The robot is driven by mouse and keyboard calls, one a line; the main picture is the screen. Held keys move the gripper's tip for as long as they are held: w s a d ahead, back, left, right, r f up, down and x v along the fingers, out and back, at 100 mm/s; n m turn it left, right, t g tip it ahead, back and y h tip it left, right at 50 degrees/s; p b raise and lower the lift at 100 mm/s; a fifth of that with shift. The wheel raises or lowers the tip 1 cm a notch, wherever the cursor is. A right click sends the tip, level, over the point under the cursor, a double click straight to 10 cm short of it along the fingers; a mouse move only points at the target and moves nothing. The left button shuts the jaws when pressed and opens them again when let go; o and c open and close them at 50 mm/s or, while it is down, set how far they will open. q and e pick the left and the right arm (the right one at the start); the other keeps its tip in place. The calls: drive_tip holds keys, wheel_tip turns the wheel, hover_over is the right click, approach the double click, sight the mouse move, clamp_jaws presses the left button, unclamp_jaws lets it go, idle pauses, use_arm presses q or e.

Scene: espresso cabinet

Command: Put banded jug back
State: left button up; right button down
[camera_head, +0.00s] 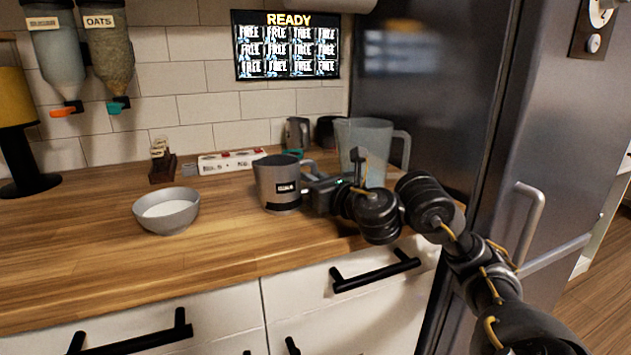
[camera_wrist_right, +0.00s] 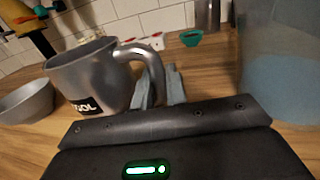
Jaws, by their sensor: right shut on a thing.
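A grey metal jug (camera_head: 270,176) with a black label and a dark band at its base is upright at the middle of the wooden counter. It also shows in the right wrist view (camera_wrist_right: 88,78), tilted in that picture, with its curved handle toward my gripper. My right gripper (camera_head: 312,181) comes in from the right and is shut on the handle, its fingertips showing around the handle in the right wrist view (camera_wrist_right: 161,88). I cannot tell whether the jug's base touches the counter. My left gripper is not in view.
A grey bowl (camera_head: 167,212) stands left of the jug. A large clear pitcher (camera_head: 372,140) stands close behind my right wrist, near the fridge (camera_head: 445,100). A white power strip (camera_head: 231,162) and a small dark rack (camera_head: 162,168) lie along the wall. The counter's front left is clear.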

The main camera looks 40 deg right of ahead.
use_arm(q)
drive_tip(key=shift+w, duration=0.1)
use_arm(e)
drive_tip(key=shift+f, duration=0.1)
drive_tip(key=c, duration=1.4)
unclamp_jaws()
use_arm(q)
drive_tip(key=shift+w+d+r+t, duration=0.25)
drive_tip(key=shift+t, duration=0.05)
